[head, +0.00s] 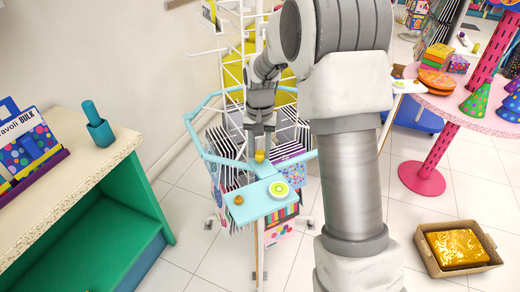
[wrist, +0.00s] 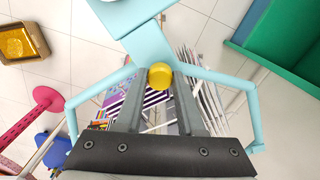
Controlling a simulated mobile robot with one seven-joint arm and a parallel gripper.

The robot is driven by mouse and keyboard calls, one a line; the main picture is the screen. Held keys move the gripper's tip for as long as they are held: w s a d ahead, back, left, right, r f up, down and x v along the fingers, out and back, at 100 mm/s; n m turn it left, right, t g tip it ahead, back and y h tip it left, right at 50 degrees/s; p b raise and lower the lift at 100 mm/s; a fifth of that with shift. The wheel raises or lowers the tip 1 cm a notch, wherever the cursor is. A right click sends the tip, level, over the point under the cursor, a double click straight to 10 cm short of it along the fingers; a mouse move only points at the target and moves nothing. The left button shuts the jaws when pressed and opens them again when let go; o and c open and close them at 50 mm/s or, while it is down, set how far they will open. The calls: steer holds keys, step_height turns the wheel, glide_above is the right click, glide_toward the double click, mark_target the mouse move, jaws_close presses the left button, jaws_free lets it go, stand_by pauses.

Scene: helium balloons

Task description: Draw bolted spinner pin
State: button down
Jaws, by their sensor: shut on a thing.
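The spinner (head: 199,142) is a rack with a light-blue ring and white wire. A light-blue arm runs forward from the ring to a small plate (head: 259,208). A yellow pin head (head: 260,157) sits at the inner end of this arm. My gripper (head: 259,150) points down at it from above. In the wrist view the yellow pin head (wrist: 159,76) is between my fingertips (wrist: 159,80), and the jaws are shut on it. The pin's shaft is hidden. A small orange-brown knob (head: 238,200) and a round green-and-white disc (head: 279,190) are on the plate.
A pink table (head: 480,118) with party hats stands at right. A tray (head: 429,263) with a gold package lies on the tiled floor at lower right.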

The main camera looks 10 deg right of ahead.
steer(key=shift+r+p, duration=1.25)
steer(key=shift+r, duration=0.15)
steer(key=shift+w, duration=0.1)
steer(key=c, duration=0.5)
jaws_free()
